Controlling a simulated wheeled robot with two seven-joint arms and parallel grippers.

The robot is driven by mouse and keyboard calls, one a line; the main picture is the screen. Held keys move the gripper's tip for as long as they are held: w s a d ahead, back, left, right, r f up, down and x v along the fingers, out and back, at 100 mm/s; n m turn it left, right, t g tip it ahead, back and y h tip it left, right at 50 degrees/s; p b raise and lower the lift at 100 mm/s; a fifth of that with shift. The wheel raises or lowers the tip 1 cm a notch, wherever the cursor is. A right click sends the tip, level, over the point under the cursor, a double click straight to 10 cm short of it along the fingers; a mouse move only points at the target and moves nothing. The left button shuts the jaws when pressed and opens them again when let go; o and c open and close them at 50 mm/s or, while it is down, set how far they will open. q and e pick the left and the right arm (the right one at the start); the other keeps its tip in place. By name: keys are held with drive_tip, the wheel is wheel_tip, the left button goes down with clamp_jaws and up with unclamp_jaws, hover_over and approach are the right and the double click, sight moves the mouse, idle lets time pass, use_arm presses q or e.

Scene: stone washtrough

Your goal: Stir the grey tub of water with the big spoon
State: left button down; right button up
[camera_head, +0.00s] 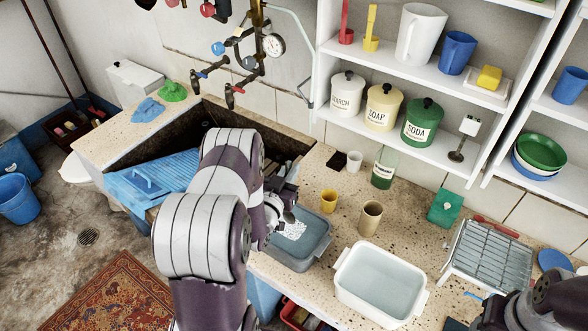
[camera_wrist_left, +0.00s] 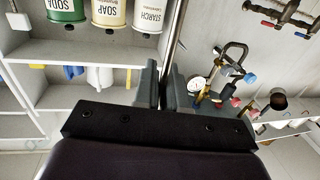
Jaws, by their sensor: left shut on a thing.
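The grey tub (camera_head: 318,252) stands on the speckled counter and holds water with a white, foamy-looking patch. My left gripper (camera_head: 284,196) is above its back left part, partly hidden by my own arm. In the left wrist view the jaws (camera_wrist_left: 166,88) are shut on a thin metal rod, the handle of the big spoon (camera_wrist_left: 174,40). The spoon's bowl is hidden, and I cannot tell whether it is in the water. My right arm shows at the lower right; its gripper (camera_head: 468,321) is partly cut off and its jaws are unclear.
A white basin (camera_head: 378,284) stands right of the tub. A yellow cup (camera_head: 329,200), a tan cup (camera_head: 370,218) and a green jar (camera_head: 383,174) stand behind. Shelves (camera_head: 400,138) hang above; a wire rack (camera_head: 487,256) is right.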

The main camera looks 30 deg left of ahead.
use_arm(q)
wheel_tip(320, 180, down, 10)
drive_tip(key=b, duration=0.8)
drive_tip(key=shift+w+d, duration=0.15)
drive_tip(key=shift+w, duration=0.15)
